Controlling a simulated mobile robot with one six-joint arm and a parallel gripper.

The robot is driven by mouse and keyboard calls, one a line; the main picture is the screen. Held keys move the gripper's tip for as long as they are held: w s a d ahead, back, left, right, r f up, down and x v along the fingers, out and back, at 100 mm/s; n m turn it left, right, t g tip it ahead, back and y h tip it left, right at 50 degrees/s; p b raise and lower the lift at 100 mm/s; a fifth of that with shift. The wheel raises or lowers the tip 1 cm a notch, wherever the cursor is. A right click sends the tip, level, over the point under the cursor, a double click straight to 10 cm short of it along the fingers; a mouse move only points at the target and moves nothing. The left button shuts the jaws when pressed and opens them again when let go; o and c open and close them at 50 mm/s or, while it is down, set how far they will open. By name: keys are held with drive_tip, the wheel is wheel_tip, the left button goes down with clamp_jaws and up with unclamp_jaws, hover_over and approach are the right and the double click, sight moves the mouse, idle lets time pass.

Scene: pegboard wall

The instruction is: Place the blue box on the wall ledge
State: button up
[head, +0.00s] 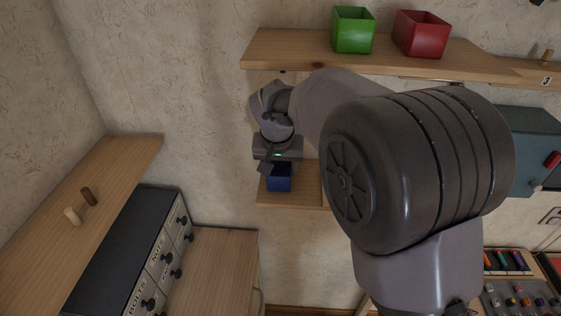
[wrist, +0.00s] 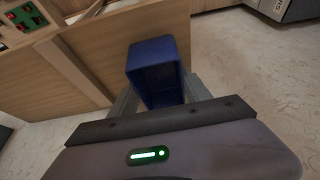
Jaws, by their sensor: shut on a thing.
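The blue box (head: 280,183) is in my gripper (head: 278,170), which points down at the lower wooden shelf in the head view. In the wrist view the blue box (wrist: 152,58) sits between the two fingers of my gripper (wrist: 158,90), and it looks open on one side. My gripper is shut on it. A long wooden wall ledge (head: 300,51) runs along the top of the head view, above my gripper. I cannot tell whether the box touches the lower shelf (head: 290,199).
A green box (head: 352,32) and a red box (head: 420,36) stand on the upper ledge, whose left end is clear. A black drawer unit (head: 125,250) and a wooden shelf with two pegs (head: 60,235) are at left. A grey-blue cabinet (head: 525,150) is at right.

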drive_tip(key=shift+s+r, duration=0.15)
drive_tip(key=shift+s, duration=0.05)
drive_tip(key=o, duration=1.4)
drive_tip(key=shift+w+f, duration=0.1)
drive_tip(key=shift+f, duration=0.1)
